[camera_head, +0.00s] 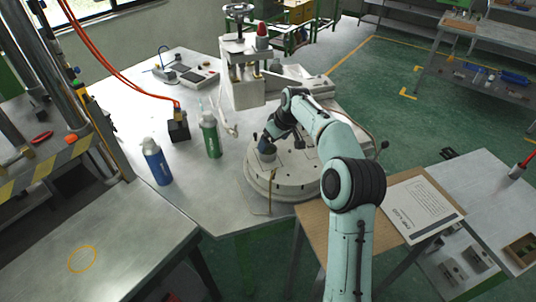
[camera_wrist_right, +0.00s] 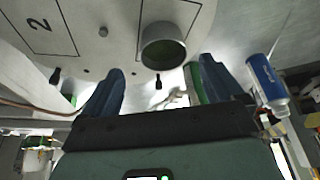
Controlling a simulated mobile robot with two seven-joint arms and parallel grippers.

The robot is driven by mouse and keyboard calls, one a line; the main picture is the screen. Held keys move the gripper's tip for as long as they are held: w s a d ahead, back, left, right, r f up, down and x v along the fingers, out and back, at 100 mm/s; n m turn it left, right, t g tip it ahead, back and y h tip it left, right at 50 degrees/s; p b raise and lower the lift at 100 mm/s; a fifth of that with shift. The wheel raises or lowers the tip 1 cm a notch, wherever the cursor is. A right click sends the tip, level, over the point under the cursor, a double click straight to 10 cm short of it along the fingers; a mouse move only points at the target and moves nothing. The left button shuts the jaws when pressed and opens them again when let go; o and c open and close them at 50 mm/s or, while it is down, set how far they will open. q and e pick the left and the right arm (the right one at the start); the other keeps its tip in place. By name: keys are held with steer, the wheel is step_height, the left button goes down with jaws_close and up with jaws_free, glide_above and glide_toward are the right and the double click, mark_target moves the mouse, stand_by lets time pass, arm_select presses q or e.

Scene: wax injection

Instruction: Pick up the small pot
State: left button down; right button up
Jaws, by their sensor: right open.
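The small pot is a short grey-green cylinder (camera_head: 267,153) standing on the round pale turntable (camera_head: 262,188), near its left side. In the right wrist view the pot (camera_wrist_right: 163,47) shows its round dark opening, beyond and between the fingertips. My right gripper (camera_head: 266,138) is at the pot in the head view, its fingers partly hidden by the wrist. In the wrist view the gripper (camera_wrist_right: 160,76) is open, with blue fingers on either side and nothing held. I cannot tell whether a finger touches the pot. My left gripper is not in view.
A green bottle (camera_head: 210,135) and a blue bottle (camera_head: 157,162) stand left of the turntable. A machine with a handwheel (camera_head: 240,60) stands behind it. A paper sheet (camera_head: 423,205) lies on the board at right.

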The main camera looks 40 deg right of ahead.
mark_target(268, 149)
steer(key=shift+w+f, duration=0.4)
steer(key=shift+f, duration=0.2)
steer(key=shift+a+x, duration=0.15)
steer(key=shift+x, duration=1.1)
steer(key=shift+a+x, duration=0.1)
steer(key=shift+x, duration=1.2)
steer(key=shift+c, duration=0.2)
